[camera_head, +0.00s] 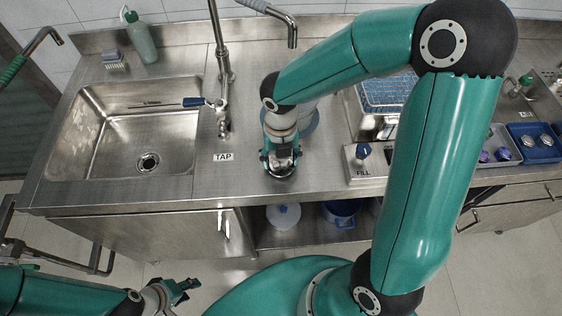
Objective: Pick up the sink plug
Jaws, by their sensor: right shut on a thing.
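My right gripper (281,160) reaches down to the steel counter, just right of the TAP label. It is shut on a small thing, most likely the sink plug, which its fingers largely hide. No other plug shows. The steel sink (105,130) is at the left, empty, with its drain (148,162) uncovered. My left gripper (187,292) is low in the picture, in front of the cabinet and away from the counter. Its fingers are apart and nothing shows between them.
The tap (222,80) with a blue lever rises between sink and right gripper. A blue-rimmed vessel (308,120) stands close behind the gripper. The FILL box (364,160) is to its right.

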